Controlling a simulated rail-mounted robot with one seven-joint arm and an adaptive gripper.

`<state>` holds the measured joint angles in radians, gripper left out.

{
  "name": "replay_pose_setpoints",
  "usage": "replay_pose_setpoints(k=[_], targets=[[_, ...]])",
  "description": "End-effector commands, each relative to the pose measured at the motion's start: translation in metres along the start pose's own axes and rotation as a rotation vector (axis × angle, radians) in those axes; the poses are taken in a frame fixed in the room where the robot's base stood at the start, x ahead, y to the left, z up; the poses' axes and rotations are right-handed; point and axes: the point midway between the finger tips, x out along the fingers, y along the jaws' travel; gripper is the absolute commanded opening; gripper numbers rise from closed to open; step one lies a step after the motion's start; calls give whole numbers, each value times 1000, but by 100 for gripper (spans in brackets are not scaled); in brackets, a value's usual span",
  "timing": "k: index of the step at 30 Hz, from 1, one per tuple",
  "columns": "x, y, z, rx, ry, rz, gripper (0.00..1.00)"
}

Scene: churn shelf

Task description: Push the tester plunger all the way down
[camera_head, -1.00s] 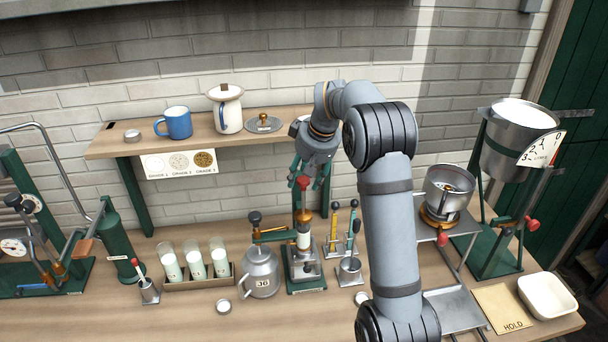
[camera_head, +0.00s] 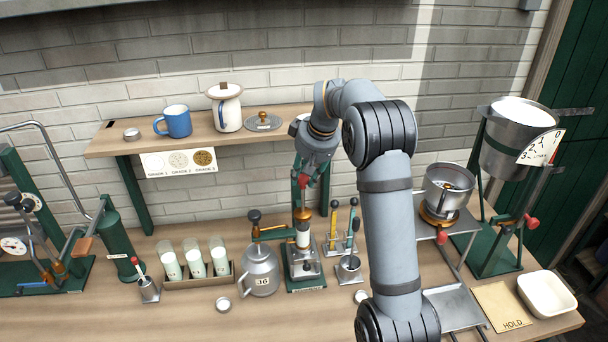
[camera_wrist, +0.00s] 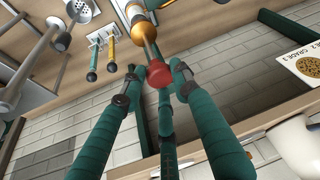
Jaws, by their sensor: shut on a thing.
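The tester (camera_head: 304,262) stands upright on the bench, with a green post behind it, a white cylinder and a brass collar (camera_head: 302,214). Its plunger (camera_head: 302,182) has a red knob on a rod that rises clear above the collar. In the wrist view the red knob (camera_wrist: 158,76) sits between my fingertips, with the brass collar (camera_wrist: 144,27) beyond it. My gripper (camera_wrist: 155,80) is shut on the plunger knob; it also shows in the head view (camera_head: 311,177), reaching down from the upper right. The finger contact is small and hard to see.
A lidded can (camera_head: 260,272) stands left of the tester. A cup (camera_head: 348,268) and yellow and blue handled tools (camera_head: 342,225) stand close on its right. The wall shelf (camera_head: 220,142), with a blue mug (camera_head: 175,121), is behind. Bare bench lies in front.

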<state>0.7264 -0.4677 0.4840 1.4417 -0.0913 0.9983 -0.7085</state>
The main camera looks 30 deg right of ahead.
Motion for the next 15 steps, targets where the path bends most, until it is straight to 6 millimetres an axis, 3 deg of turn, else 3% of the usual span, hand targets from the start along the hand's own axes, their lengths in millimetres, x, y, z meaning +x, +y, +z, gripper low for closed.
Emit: replay_pose_setpoints(k=[15], targets=[[1, -1, -2, -3, 7, 0, 0]])
